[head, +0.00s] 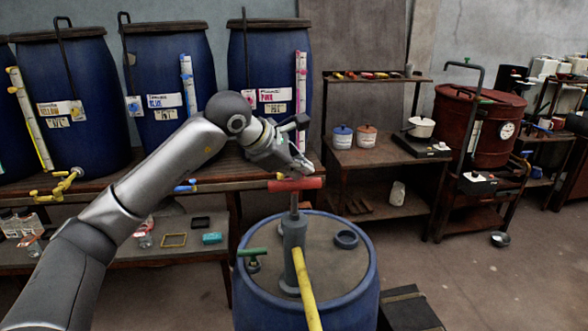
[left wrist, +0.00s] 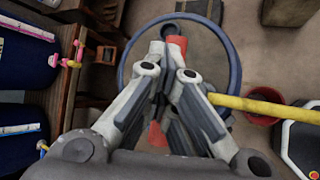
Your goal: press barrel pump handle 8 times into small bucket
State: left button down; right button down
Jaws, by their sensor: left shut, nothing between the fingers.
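The blue barrel (head: 258,292) stands in front of me with a grey pump (head: 293,240) on its lid. The pump's red T-shaped handle (head: 295,184) is raised above the lid. A yellow spout (head: 306,290) slopes down from the pump toward me. My left gripper (head: 302,166) is shut and empty, just above the handle; I cannot tell whether they touch. In the left wrist view the red handle (left wrist: 157,136) shows partly behind the fingers (left wrist: 172,48). A small red bucket (left wrist: 262,112) is on the floor near the yellow spout (left wrist: 250,104). My right gripper is not in view.
Several blue drums stand on a wooden bench (head: 110,190) behind. A green-handled bung (head: 252,254) and a dark ring cap (head: 346,239) are on the barrel lid. A dark box (head: 405,310) stands right of the barrel. Floor beyond it is open.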

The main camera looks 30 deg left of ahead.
aim_at(296, 188)
pick_arm(q)
jog(key=shift+s+f+b, duration=0.1)
jog(key=shift+f+b, duration=1.85)
jog(key=shift+f, duration=0.7)
dwell(1.3)
jog(key=shift+r+p, duration=2.7)
jog(key=shift+r, duration=1.1)
jog(key=shift+r+p, duration=2.3)
jog(key=shift+r, duration=0.65)
